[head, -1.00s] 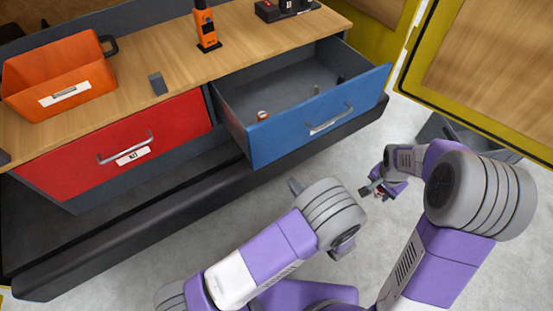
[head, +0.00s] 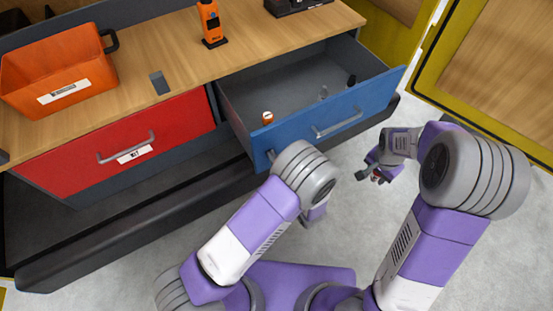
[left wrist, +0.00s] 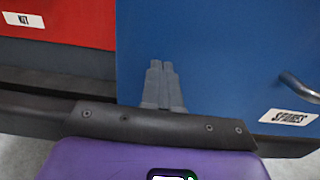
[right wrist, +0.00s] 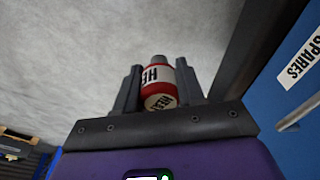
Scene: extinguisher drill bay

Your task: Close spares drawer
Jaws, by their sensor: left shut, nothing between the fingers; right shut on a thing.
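The blue spares drawer (head: 325,120) is pulled out of the bench in the head view. Its front has a metal handle (head: 338,121), and the left wrist view shows its SPARES label (left wrist: 288,117). My left gripper (head: 271,155) is shut and empty, fingertips at the left part of the drawer front; the fingers also show in the left wrist view (left wrist: 161,66). I cannot tell whether they touch it. My right gripper (head: 368,177) is low, in front of the drawer's right side. It is shut on a red-and-white cylinder (right wrist: 157,82) with lettering.
The drawer holds an orange-and-white item (head: 267,118) and small dark pieces. A red drawer (head: 120,148) left of it is closed. An orange bin (head: 58,72) and an orange handheld device (head: 210,22) stand on the bench. A yellow-framed panel (head: 505,75) is at the right.

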